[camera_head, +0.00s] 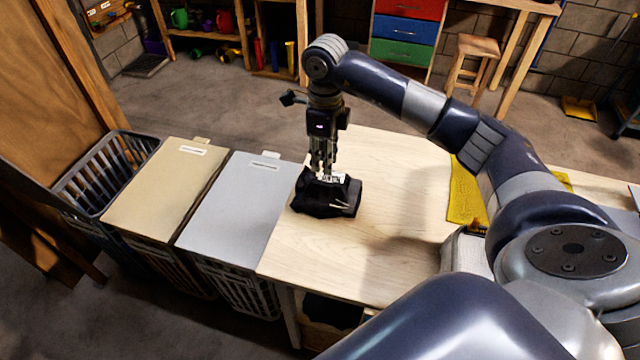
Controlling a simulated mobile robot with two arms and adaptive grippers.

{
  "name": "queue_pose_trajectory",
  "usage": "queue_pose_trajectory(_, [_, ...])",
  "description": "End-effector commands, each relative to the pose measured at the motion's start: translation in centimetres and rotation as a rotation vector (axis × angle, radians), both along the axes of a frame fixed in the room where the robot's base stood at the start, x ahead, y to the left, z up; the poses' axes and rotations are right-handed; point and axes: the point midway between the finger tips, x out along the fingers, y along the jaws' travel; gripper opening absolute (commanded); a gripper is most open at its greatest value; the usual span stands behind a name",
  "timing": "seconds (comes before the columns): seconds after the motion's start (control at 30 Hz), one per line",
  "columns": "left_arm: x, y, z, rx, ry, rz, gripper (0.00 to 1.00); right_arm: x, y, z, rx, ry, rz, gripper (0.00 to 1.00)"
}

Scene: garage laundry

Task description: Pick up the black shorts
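The black shorts (318,199) lie bunched in a dark heap near the left edge of the wooden table (395,270). My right gripper (325,172) points straight down at the heap, with its fingertips at the top of the fabric. The fingers look close together, but I cannot tell whether cloth is between them. A small whitish patch shows at the fingertips. My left gripper is not in view.
Left of the table stand a grey-lidded hamper (235,205), a beige-lidded hamper (155,190) and an open grey basket (68,188). A yellow cloth (465,200) lies to the right, partly behind my arm. The table's front middle is clear.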

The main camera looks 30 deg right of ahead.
Motion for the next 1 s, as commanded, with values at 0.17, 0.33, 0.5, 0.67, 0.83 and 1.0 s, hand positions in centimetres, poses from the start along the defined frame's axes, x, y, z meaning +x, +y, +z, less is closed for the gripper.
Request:
queue_pose_trajectory(0.17, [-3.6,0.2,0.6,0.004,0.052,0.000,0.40,-0.1,0.0,-2.4,0.000,0.001,0.000,0.22])
queue_pose_trajectory(0.33, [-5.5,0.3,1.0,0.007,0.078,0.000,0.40,-0.1,0.0,-3.4,0.001,0.002,0.000,0.22])
queue_pose_trajectory(0.5, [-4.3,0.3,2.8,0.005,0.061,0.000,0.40,-0.5,0.0,-5.6,0.001,0.005,0.001,0.22])
queue_pose_trajectory(0.67, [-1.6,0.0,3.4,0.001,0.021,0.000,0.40,-0.5,0.0,-7.7,0.002,0.001,0.000,0.22])
queue_pose_trajectory(0.83, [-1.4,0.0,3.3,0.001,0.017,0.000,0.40,-0.4,-0.1,-8.3,0.001,-0.001,0.001,0.22])
queue_pose_trajectory(1.0, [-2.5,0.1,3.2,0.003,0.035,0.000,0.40,-0.4,-0.1,-8.2,0.001,-0.001,0.001,0.08])
